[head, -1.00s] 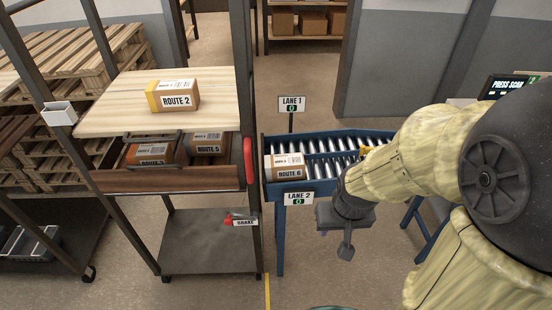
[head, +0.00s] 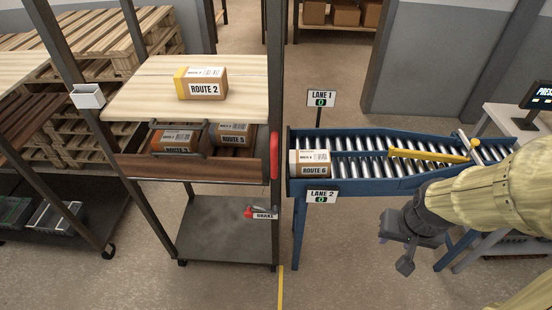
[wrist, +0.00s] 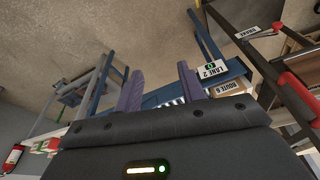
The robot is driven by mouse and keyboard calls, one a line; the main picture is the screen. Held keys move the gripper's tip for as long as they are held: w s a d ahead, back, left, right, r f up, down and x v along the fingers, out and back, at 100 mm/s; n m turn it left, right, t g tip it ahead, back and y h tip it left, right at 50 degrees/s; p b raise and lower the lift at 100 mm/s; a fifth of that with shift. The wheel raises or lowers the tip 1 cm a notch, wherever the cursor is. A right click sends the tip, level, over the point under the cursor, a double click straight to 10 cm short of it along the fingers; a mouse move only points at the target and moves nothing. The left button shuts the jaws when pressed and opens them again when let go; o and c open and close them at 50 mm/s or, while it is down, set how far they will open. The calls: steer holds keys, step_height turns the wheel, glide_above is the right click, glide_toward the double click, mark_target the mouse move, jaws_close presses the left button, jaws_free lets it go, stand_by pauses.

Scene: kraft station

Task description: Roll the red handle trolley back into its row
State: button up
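The red handle trolley (head: 222,250) stands left of the conveyor, a dark-framed shelf cart. Its upright red handle (head: 274,156) is on the right front post. A red brake lever with a BRAKE label (head: 262,213) sits low on that side. The trolley carries a ROUTE 2 box on its wooden top and more boxes on the shelf below. My gripper (head: 405,255) hangs right of the trolley, in front of the conveyor, well apart from the handle. In the wrist view my gripper (wrist: 160,85) has its two purple fingers apart with nothing between them; a red bar shows at right.
A blue roller conveyor (head: 370,182) with a ROUTE 6 box (head: 310,163) and a yellow bar (head: 428,156) stands right of the trolley. Another dark cart (head: 65,215) and stacked pallets (head: 90,50) are at left. A yellow floor line (head: 281,290) runs near the trolley's right side.

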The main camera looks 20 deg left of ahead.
steer(key=w+a+f+n+t+y+p, duration=0.1)
steer(key=w+a+f+n+t+y, duration=0.1)
steer(key=w+a+f+n+t, duration=0.3)
steer(key=w+a+f+n+y+p, duration=0.1)
steer(key=w+a+p, duration=0.15)
steer(key=w, duration=0.45)
steer(key=s+a+r+n+t+y+p, duration=0.1)
steer(key=s+a+n+t+y+p, duration=0.1)
steer(key=a+y, duration=0.8)
steer(key=s+a+n+t, duration=0.1)
steer(key=a+t, duration=0.1)
steer(key=a, duration=0.1)
steer(key=shift+s+t, duration=0.3)
steer(key=shift+s, duration=0.05)
steer(key=shift+s+r, duration=0.1)
steer(key=shift+a, duration=0.1)
